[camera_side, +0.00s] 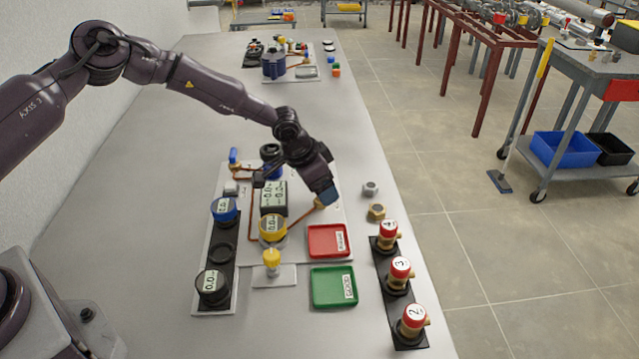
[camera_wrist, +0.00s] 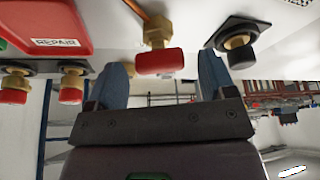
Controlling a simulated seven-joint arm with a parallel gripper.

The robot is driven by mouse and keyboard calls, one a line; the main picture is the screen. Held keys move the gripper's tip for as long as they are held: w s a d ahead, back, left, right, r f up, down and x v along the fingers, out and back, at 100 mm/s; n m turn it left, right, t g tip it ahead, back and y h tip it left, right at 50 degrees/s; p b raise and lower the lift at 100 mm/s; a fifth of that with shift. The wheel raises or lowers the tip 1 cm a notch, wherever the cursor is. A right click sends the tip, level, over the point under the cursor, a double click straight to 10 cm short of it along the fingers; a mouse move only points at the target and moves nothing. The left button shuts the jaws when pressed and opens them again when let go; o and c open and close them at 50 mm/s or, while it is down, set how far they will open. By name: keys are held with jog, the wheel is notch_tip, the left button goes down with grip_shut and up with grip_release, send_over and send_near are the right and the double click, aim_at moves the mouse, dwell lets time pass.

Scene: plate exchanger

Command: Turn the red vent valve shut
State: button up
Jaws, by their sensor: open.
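The red vent valve (camera_wrist: 159,61) has a red knob on a brass body, at the end of a copper pipe, in the upper middle of the wrist view. My gripper (camera_wrist: 162,70) is open, with one blue finger on each side of the red knob. Gaps show between the knob and both fingers, and it is not gripped. In the side view my gripper (camera_side: 326,193) is low over the right edge of the white panel, at the end of the copper pipe (camera_side: 303,212). There the fingers hide the red knob.
A red tray (camera_side: 345,229) and a green tray (camera_side: 352,287) lie in front of my gripper. Red-capped numbered valves (camera_side: 400,268) stand on a black strip at right. Gauges (camera_side: 273,238) are to the left. Two loose metal fittings (camera_side: 376,211) lie nearby on the table.

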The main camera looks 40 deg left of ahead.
jog(key=shift+f, duration=0.1)
jog(key=c, duration=0.9)
jog(key=shift+c, duration=0.2)
jog(key=shift+a+m+g+h, duration=0.1)
jog(key=shift+m+g+h, duration=0.25)
jog(key=shift+m, duration=0.8)
jog(key=shift+m+g+h, duration=0.25)
jog(key=shift+m+h, duration=0.1)
jog(key=shift+m, duration=0.8)
jog(key=o, duration=0.9)
jog(key=shift+o, duration=0.2)
